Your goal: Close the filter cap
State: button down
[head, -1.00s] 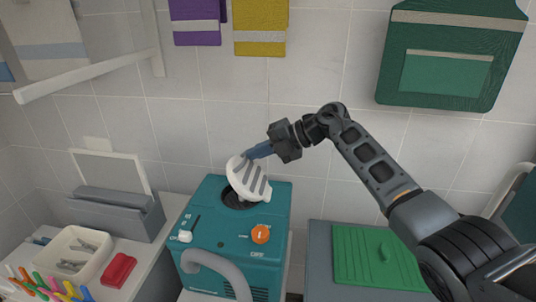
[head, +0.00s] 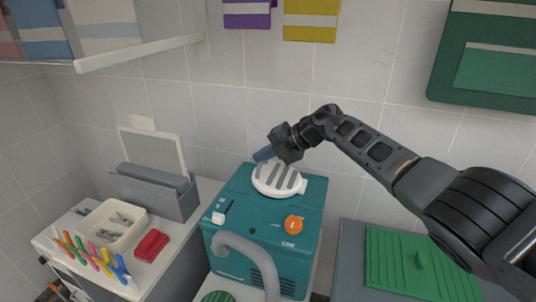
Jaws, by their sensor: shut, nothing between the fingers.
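The filter cap (head: 278,180), white with grey slots, lies about flat on top of the teal machine (head: 262,222) and covers the round opening. I cannot tell whether it is fully seated. A small tab shows on its right edge. My gripper (head: 262,154) has blue fingers, which are shut and empty. The fingers are at the cap's far edge, just above it; I cannot tell whether they touch it.
An orange knob (head: 293,225), a white slider (head: 219,217) and a grey hose (head: 250,255) are on the machine. A tray (head: 118,243), a red object (head: 151,245) and colourful clips stand left. A green ridged board (head: 418,264) lies right.

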jog(key=shift+w+a+f, duration=0.1)
jog(key=shift+a+f, duration=0.1)
dwell(0.5)
